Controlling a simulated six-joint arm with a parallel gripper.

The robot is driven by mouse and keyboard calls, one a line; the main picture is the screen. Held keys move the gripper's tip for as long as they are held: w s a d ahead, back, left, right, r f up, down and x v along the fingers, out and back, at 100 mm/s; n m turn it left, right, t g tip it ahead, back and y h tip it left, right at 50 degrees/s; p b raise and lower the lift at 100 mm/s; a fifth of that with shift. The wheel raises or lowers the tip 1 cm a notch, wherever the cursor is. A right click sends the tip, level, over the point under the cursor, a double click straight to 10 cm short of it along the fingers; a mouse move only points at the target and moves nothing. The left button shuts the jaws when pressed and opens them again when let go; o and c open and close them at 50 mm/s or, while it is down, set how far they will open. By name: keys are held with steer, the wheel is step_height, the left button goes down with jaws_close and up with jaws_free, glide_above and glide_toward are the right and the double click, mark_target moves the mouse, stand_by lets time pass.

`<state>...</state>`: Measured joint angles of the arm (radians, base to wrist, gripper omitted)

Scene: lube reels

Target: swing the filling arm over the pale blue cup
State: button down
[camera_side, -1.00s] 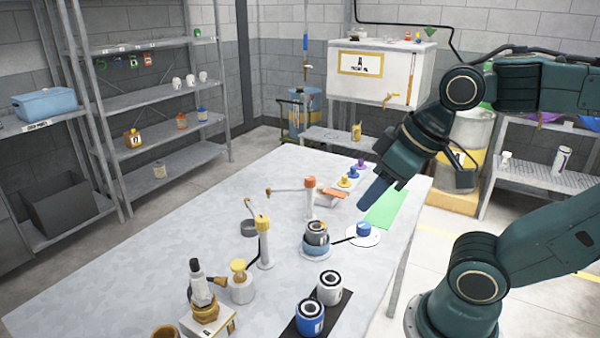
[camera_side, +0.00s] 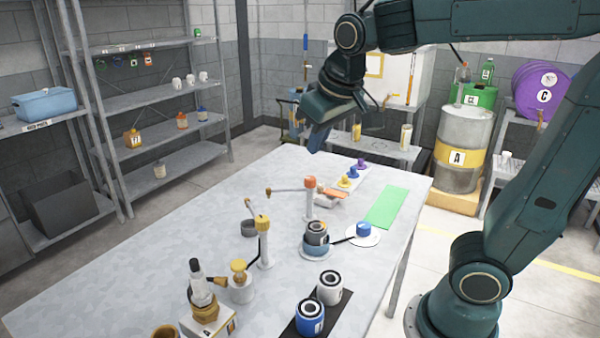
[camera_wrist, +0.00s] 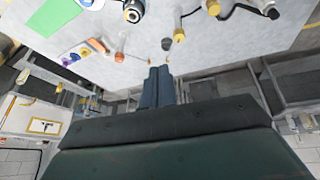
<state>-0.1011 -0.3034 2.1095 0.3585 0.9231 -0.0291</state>
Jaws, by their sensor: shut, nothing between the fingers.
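A pale blue cup (camera_side: 317,245) stands on a light disc near the table's right side, with a dark grey can with an orange mark (camera_side: 317,229) in or on it. Two posts with swinging arms stand left of it. The orange-topped post (camera_side: 310,200) has its arm (camera_side: 288,190) pointing left, away from the cup. The yellow-topped post (camera_side: 264,245) has an arm (camera_side: 252,210) pointing back-left. Which is the filling arm I cannot tell. My gripper (camera_side: 317,142) is shut and empty, above the table's far end, apart from both posts; its fingers show in the wrist view (camera_wrist: 158,72).
Nearby are a blue-capped piece on a white disc (camera_side: 363,232), a green mat (camera_side: 385,206) and small coloured knobs (camera_side: 350,177). White and blue cans (camera_side: 310,318) stand in front. The table's left half is mostly bare.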

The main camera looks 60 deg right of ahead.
mark_target(254, 212)
steer(key=w+a+f+m+g+h, duration=0.15)
steer(key=w+f, duration=0.25)
steer(key=w, duration=0.6)
steer(key=w+a+f+m+g+h, duration=0.1)
steer(key=w+f+m+g+h, duration=0.15)
steer(key=w, duration=0.85)
steer(key=w+a+f+m, duration=0.1)
steer(key=w+a+f, duration=0.2)
steer(key=f, duration=0.5)
steer(key=shift+w+a+f+m+h, duration=0.2)
steer(key=shift+a+m+h, duration=0.1)
steer(key=shift+a+h, duration=0.1)
steer(key=shift+d+f, duration=0.1)
steer(key=s+d+f, duration=0.1)
steer(key=d+f, duration=0.7)
steer(key=f, duration=0.1)
steer(key=shift+s+d, duration=0.3)
steer(key=shift+s, duration=0.1)
steer(key=shift+d, duration=0.15)
